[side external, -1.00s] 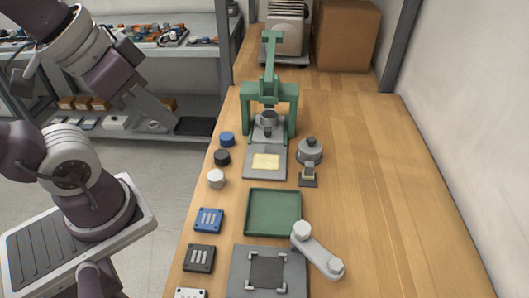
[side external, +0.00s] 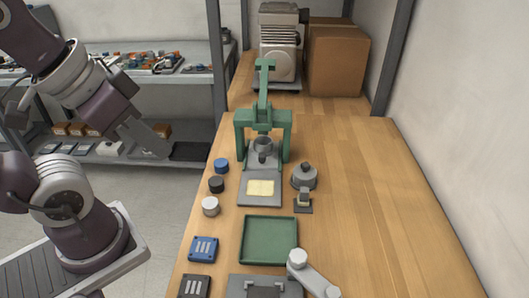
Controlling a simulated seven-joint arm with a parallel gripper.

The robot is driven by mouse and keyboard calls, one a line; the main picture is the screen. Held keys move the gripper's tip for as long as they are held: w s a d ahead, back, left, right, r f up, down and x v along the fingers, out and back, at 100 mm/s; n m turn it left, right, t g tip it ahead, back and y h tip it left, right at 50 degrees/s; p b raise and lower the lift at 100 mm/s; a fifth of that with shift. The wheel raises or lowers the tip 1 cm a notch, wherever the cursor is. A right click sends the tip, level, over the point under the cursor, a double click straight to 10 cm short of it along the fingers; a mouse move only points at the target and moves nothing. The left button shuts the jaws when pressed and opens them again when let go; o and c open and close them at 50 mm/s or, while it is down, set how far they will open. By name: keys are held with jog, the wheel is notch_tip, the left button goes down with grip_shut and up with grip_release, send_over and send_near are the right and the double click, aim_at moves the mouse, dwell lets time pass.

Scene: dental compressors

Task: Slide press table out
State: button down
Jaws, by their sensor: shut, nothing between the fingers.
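The green press (side external: 264,112) stands on the wooden bench, its upright lever arm at the top. Its grey sliding press table (side external: 260,201) reaches out from the press frame toward the front, with a pale yellow square pad (side external: 260,188) on it. A grey cup-like part (side external: 263,146) sits under the press frame. My gripper (side external: 160,147) is to the left of the bench, over the floor in the picture and well apart from the press. Its fingers look closed and hold nothing.
Blue (side external: 221,165), black (side external: 216,184) and white (side external: 210,206) round caps line the bench's left edge. A grey round tool (side external: 304,176) stands right of the press table, a green tray (side external: 269,240) in front. The bench's right side is clear.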

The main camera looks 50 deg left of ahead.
dwell(0.3)
jog(key=c, duration=1.8)
grip_release()
jog(key=shift+w, duration=0.15)
jog(key=shift+c, duration=0.2)
jog(key=o, duration=0.6)
jog(key=w+a+m, duration=0.1)
jog(key=w+m, duration=0.1)
jog(key=w+m+y, duration=0.1)
jog(key=w+m, duration=0.1)
jog(key=w+a+m, duration=0.1)
jog(key=w, duration=0.1)
jog(key=shift+w+a+f+m+g, duration=0.1)
jog(key=shift+w+a+m+g, duration=0.2)
jog(key=shift+m+g, duration=0.1)
jog(key=shift+c, duration=0.2)
jog(key=m+g+y, duration=0.2)
jog(key=m, duration=1.9)
send_over(262, 155)
jog(key=s+d, duration=0.2)
notch_tip(262, 155, down, 16)
jog(key=x, duration=0.7)
jog(key=shift+d, duration=0.2)
jog(key=shift+a+f, duration=0.1)
jog(key=shift+f, duration=0.2)
jog(key=shift+c, duration=0.4)
